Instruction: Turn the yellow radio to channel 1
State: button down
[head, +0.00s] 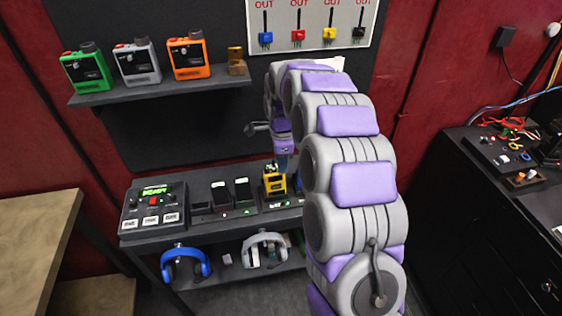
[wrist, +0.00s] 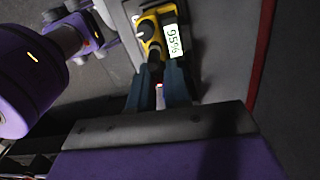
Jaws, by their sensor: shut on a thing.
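The yellow radio (head: 274,183) stands in a dock on the desk, just below my gripper in the head view. In the wrist view the yellow radio (wrist: 156,40) shows a screen reading 95% and dark knobs on its top. My gripper (wrist: 157,75) has its two fingers closed around a dark knob of the radio. In the head view my gripper (head: 282,160) points down at the radio from above, and its fingertips are hard to make out. The channel setting cannot be read.
Green, grey and orange radios (head: 188,56) sit on the upper shelf (head: 165,88). Blue (head: 185,263) and grey headphones (head: 264,250) are below the desk. A dark cabinet (head: 500,200) stands at right.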

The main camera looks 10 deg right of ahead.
jog(key=shift+d, duration=0.35)
jog(key=shift+d+r+n+p, duration=0.1)
jog(key=shift+r+n+p, duration=0.05)
jog(key=shift+n+p, duration=0.45)
jog(key=shift+a, duration=0.55)
jog(key=c, duration=1.1)
grip_release()
jog(key=shift+d, duration=0.2)
notch_tip(320, 180, up, 17)
jog(key=p, duration=0.3)
jog(key=shift+w, duration=0.2)
